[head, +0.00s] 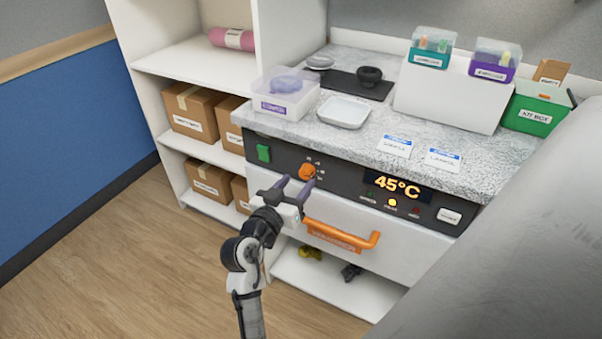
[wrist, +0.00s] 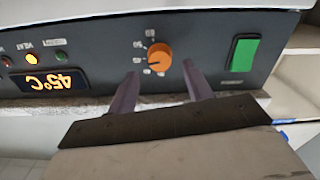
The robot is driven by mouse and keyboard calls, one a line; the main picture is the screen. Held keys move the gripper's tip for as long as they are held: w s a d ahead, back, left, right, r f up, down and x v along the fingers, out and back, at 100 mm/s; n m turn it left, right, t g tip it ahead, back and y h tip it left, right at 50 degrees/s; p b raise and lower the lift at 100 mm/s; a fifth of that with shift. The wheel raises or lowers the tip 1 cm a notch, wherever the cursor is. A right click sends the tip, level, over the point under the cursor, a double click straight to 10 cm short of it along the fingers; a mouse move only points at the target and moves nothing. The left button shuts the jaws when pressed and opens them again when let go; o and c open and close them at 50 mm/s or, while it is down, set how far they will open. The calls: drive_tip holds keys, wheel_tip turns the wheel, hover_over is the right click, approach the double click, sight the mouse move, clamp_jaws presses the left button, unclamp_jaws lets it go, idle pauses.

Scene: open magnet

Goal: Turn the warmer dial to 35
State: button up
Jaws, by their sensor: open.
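The orange warmer dial (head: 307,172) sits on the dark control panel (head: 345,186) at the front of the counter. My gripper (head: 295,186) is open and empty just in front of the dial. Its two purple fingers (wrist: 160,68) point at the panel on either side of the dial. I cannot tell whether they touch it.
A green switch (head: 264,153) is left of the dial. An orange drawer handle (head: 342,237) sticks out below the panel. An amber light (head: 392,202) is lit under the display. A clear-lidded box (head: 284,105) and a white tray (head: 344,112) stand on the counter above.

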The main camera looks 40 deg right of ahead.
sight(304, 174)
drive_tip(key=shift+x, duration=1.7)
drive_tip(key=c, duration=1)
